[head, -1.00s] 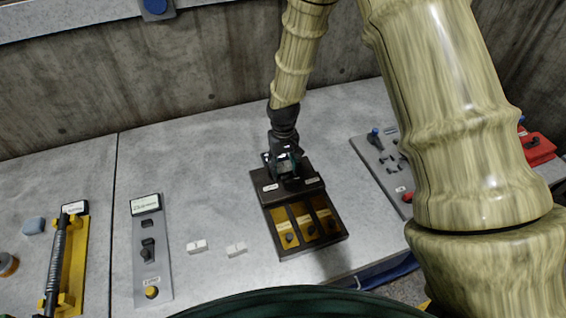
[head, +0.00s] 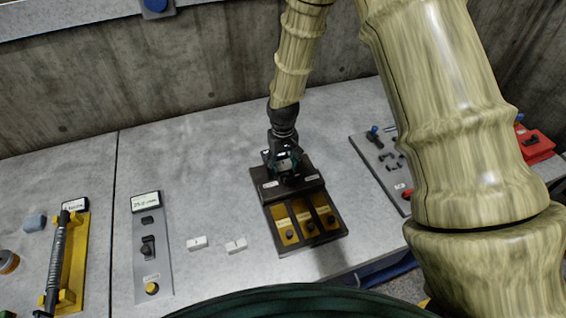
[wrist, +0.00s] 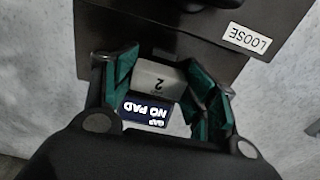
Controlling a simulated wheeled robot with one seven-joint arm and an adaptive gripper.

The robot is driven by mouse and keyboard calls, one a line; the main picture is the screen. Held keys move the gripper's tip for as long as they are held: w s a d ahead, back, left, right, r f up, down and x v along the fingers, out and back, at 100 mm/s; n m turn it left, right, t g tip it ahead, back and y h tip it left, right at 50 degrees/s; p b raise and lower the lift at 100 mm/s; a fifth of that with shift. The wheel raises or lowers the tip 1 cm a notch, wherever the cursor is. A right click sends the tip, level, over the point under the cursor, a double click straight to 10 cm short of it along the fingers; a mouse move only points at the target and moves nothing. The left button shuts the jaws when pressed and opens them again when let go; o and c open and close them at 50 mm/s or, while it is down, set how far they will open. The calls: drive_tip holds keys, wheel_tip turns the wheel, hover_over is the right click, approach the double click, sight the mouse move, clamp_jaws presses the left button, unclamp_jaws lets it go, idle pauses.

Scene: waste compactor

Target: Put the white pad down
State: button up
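A white pad marked 2 (wrist: 160,78) sits between the teal-padded fingers of my gripper (wrist: 163,72) in the wrist view. The fingers appear shut on its two sides. In the head view my gripper (head: 284,166) is at the back part of a dark fixture (head: 326,196), low over it; the pad is hard to make out there. I cannot tell whether the pad touches the fixture. Just below the pad in the wrist view is a small dark display (wrist: 146,112) reading "GAP NO PAD". A "LOOSE" label (wrist: 248,38) is to the right.
Two more white pads (head: 197,243) (head: 236,245) lie on the grey bench (head: 205,185), left of the fixture. Further left are a grey control panel (head: 152,265) and a yellow-based tool (head: 72,262). A grey tool board (head: 372,150) is right of the fixture.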

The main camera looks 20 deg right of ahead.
sight(283, 163)
drive_tip(key=shift+o, duration=0.5)
drive_tip(key=shift+s+f, duration=0.2)
drive_tip(key=shift+f, duration=0.4)
drive_tip(key=shift+r, duration=0.1)
drive_tip(key=shift+r, duration=0.1)
drive_tip(key=shift+w+r, duration=0.15)
drive_tip(key=shift+r, duration=0.65)
wheel_tip(283, 163, up, 12)
drive_tip(key=b, duration=0.3)
drive_tip(key=shift+b, duration=0.4)
